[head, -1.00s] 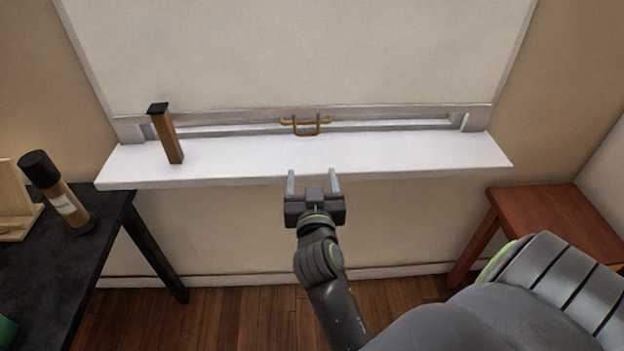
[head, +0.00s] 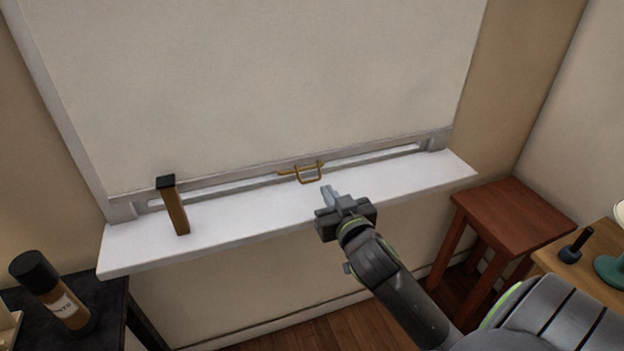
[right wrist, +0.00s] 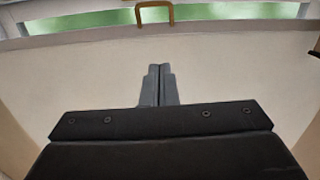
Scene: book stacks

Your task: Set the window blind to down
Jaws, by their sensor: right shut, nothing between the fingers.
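The window blind (head: 270,80) is a large cream sheet covering nearly the whole window. Its bottom rail sits just above the white sill, with a narrow strip of window showing below it. A brass handle (head: 308,174) is at the middle of the rail; its loop also shows at the top of the right wrist view (right wrist: 154,10). My right gripper (head: 328,193) is over the sill's front part, just in front of the handle and apart from it. Its fingers (right wrist: 157,70) are together and empty. My left gripper is out of view.
A brown post with a black top (head: 174,205) stands on the left of the sill (head: 250,215). A dark table with a bottle (head: 50,290) is at lower left. A red-brown stool (head: 515,215) and a wooden table (head: 560,258) are at right.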

